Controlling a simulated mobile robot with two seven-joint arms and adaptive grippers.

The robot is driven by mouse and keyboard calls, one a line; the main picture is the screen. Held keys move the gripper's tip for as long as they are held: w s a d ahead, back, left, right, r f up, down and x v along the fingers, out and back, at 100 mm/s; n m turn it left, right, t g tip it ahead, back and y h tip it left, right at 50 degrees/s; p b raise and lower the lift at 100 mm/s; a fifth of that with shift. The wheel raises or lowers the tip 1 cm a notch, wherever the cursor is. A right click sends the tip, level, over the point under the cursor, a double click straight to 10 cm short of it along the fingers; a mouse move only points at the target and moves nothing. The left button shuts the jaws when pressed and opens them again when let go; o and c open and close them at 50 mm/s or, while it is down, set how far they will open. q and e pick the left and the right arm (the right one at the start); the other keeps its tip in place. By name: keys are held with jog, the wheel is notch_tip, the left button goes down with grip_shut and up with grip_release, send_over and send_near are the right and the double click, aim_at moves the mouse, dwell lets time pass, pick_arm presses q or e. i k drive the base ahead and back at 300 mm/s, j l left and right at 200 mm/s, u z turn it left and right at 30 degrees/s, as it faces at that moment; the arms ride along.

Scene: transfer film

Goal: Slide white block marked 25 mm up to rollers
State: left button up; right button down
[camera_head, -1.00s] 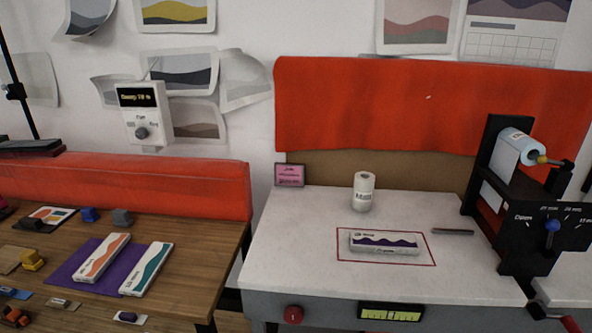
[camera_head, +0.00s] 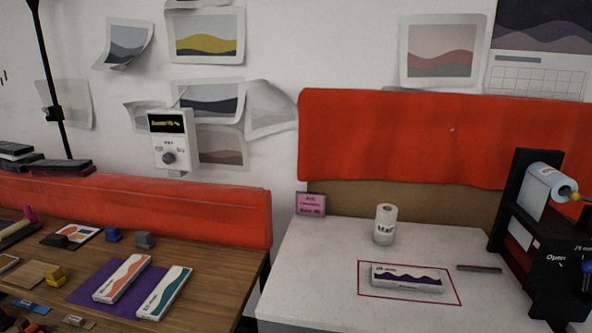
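A white block with a dark purple wave print (camera_head: 407,279) lies flat inside a red rectangle outline (camera_head: 447,295) on the white table (camera_head: 310,265). Its 25 mm mark is too small to read. The black roller machine (camera_head: 540,235) stands at the right edge, with a white film roll (camera_head: 545,180) at its top. It is partly cut off by the frame. The block lies left of the machine, apart from it. Neither of my grippers is in view.
A small white roll (camera_head: 385,225) stands behind the block. A dark bar (camera_head: 479,268) lies between block and machine. A pink sign (camera_head: 311,204) stands at the back left corner. The wooden table (camera_head: 215,268) at left holds two white blocks on a purple sheet (camera_head: 88,290).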

aim_at(382, 276)
jog(key=j+z, duration=0.1)
jog(key=z, duration=0.3)
jog(key=j+z, duration=0.1)
jog(key=z, duration=0.3)
jog(key=j+z, duration=0.1)
jog(key=z, duration=0.35)
jog(key=j+z, duration=0.15)
jog(key=z, duration=0.25)
jog(key=j+z, duration=0.1)
jog(key=z, duration=0.3)
